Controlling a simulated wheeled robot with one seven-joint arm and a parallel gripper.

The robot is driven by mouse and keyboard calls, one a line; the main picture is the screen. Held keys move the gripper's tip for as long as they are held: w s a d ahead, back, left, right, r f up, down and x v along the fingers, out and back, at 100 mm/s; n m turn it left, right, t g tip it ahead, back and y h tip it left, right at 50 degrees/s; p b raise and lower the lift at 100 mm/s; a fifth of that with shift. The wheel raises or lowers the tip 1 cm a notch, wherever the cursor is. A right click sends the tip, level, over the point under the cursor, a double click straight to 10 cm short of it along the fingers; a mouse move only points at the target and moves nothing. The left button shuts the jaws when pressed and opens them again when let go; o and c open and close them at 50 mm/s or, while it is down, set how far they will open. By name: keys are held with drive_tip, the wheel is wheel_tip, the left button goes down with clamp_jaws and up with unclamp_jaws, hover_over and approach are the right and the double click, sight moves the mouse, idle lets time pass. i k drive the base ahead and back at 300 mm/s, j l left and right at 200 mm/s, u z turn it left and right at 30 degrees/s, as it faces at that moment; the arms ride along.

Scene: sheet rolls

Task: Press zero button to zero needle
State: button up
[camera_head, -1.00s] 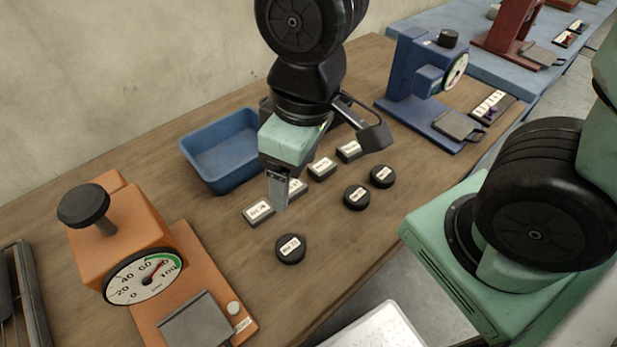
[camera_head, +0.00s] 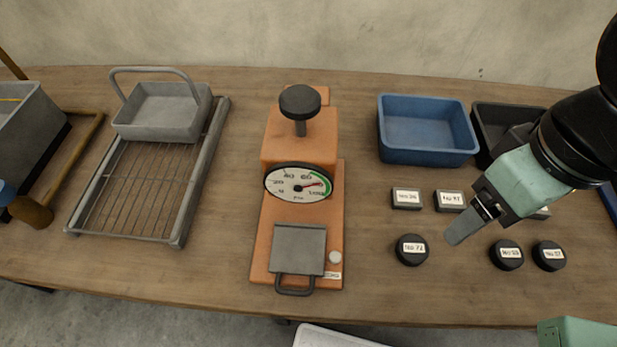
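An orange press-like gauge device (camera_head: 300,140) stands upright in the middle of the table. Its round white dial (camera_head: 298,182) has a green arc at the upper right. The red needle (camera_head: 312,185) points right, toward the high end of the scale. A small round pale button (camera_head: 335,257) sits on the base's right front, above a small label (camera_head: 332,275). My gripper (camera_head: 458,232) is above the table, well right of the device and apart from the button. Its narrow grey tip points down-left. I cannot tell whether its fingers are apart; nothing is visibly held.
Several black round pieces, one nearest the device (camera_head: 411,250), and labelled blocks (camera_head: 406,199) lie beneath and around my gripper. A blue bin (camera_head: 428,158) and a black bin stand behind. A grey rack (camera_head: 180,238) with a handled basket (camera_head: 163,110) is left. Table is clear right beside the button.

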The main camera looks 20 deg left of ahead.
sight(334, 256)
drive_tip(key=j+u, duration=0.1)
drive_tip(key=u, duration=0.35)
drive_tip(key=i+j+u, duration=0.1)
drive_tip(key=u, duration=0.3)
